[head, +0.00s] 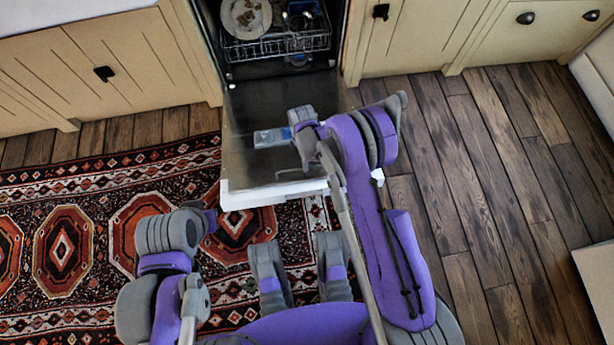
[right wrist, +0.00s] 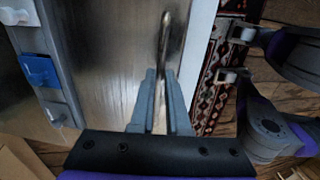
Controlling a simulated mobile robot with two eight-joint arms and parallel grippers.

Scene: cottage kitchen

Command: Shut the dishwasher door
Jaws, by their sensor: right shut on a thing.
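The dishwasher door (head: 245,165) is folded down, its inner face up and its white outer edge (head: 270,194) toward me over the rug. It also shows in the right wrist view (right wrist: 110,60). My right gripper (right wrist: 163,78) is over the door's inner face, near the white edge. Its fingers are closed around a slim shiny metal bar (right wrist: 167,35); how the bar joins the door is unclear. In the head view my right arm hides part of the door. My left arm is left of the door, and its fingers cannot be made out.
The open dishwasher holds a rack (head: 285,44) with a dirty plate (head: 246,17). A dispenser (right wrist: 38,68) sits on the door's inner face. Cream cabinets (head: 110,65) flank the opening. A patterned rug (head: 75,250) lies left and in front; wooden floor (head: 500,180) on the right is clear.

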